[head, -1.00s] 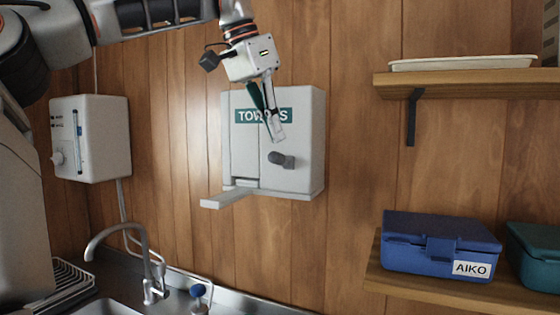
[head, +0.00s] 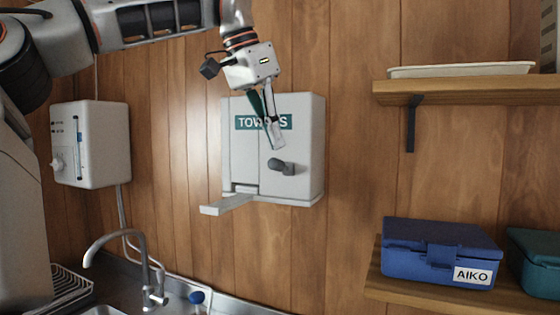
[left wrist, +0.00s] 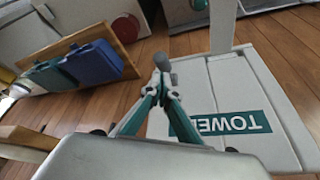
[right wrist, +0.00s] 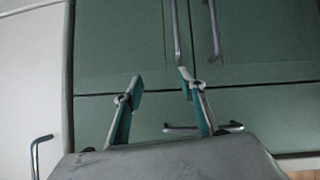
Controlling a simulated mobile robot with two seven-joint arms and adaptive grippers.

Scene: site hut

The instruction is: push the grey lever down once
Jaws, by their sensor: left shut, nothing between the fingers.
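The grey lever (head: 280,166) sticks out from the front of the white towel dispenser (head: 310,130), which hangs on the wood wall. My left gripper (head: 275,145) is shut and empty, pointing down in front of the dispenser with its tips just above the lever. In the left wrist view the lever (left wrist: 162,62) shows just beyond the closed fingertips (left wrist: 162,82); I cannot tell whether they touch. My right gripper (right wrist: 158,85) is open and empty, facing green cabinet doors with metal handles.
A white wall heater (head: 105,140) hangs at left above the sink tap (head: 145,262). A wooden shelf at right holds a blue box (head: 435,250) labelled AIKO and a green box (head: 535,262). A higher shelf (head: 450,90) holds a white tray. A flat ledge (head: 228,204) juts from the dispenser's lower left.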

